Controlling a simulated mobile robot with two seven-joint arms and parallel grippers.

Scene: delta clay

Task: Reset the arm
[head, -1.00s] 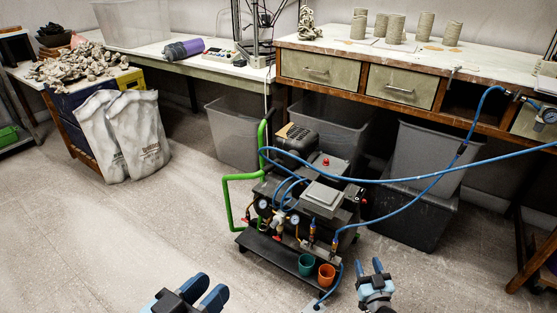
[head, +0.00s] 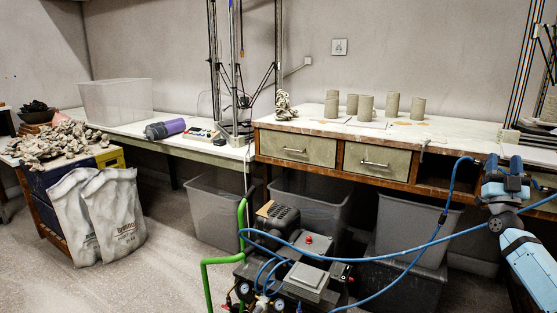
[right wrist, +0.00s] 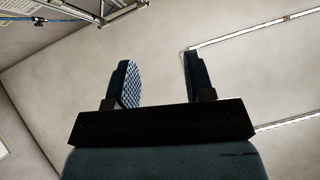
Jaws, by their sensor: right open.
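My right gripper (head: 503,166) is raised at the right of the head view, in front of the right end of the wooden workbench. Its arm comes up from the lower right corner. In the right wrist view the two blue fingers of my right gripper (right wrist: 158,82) stand apart with nothing between them. My left gripper is in neither view now.
The workbench (head: 300,132) carries several clay cylinders (head: 364,108). The compressor cart (head: 300,275) with blue hoses and a green handle stands in front of it. Grey bins (head: 215,215) are beneath. White sacks (head: 112,220) lean at the left. Floor at lower left is clear.

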